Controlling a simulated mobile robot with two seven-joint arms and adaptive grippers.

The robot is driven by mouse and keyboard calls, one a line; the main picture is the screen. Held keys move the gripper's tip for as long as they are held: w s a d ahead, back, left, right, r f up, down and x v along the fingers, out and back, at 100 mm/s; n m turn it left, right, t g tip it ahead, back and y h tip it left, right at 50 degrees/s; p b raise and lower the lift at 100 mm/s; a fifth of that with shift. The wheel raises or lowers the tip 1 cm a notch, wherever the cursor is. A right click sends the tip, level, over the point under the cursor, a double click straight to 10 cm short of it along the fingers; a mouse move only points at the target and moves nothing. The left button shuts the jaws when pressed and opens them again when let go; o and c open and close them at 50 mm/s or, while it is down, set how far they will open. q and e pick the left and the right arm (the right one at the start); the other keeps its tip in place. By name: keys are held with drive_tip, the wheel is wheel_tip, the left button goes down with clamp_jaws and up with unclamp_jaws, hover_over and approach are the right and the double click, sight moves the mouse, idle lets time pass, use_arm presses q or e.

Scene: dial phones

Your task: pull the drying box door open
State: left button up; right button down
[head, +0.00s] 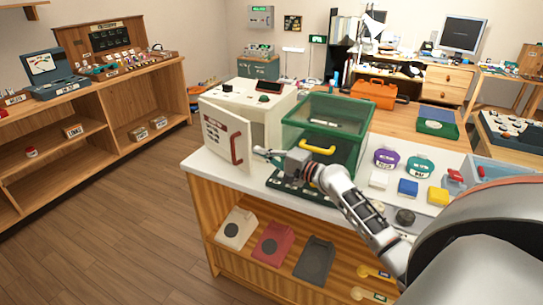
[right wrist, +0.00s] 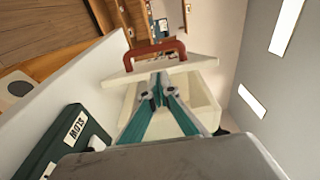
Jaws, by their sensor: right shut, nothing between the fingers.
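The drying box (head: 267,99) is a white box on the counter, left of a green clear-sided case. Its white door (head: 217,129), with a red handle (head: 237,149), stands partly open, swung out from the box front. My right gripper (head: 263,153) is shut and empty, just right of the door's handle side. In the right wrist view its closed fingertips (right wrist: 155,88) point at the door (right wrist: 160,68). The red handle (right wrist: 155,52) is on the door's far side, beyond the fingertips. I cannot tell whether the fingers touch the door. My left gripper is not in view.
The green case (head: 325,130) with a yellow handle stands close beside my right gripper. Purple and green round items and coloured blocks (head: 408,187) lie to the right on the white counter (head: 210,165). Open floor (head: 130,215) lies left of the counter.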

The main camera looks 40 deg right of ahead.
drive_tip(key=shift+w+a, duration=0.2)
drive_tip(key=shift+w, duration=0.5)
drive_tip(key=shift+r, duration=0.15)
drive_tip(key=shift+a+r, duration=0.15)
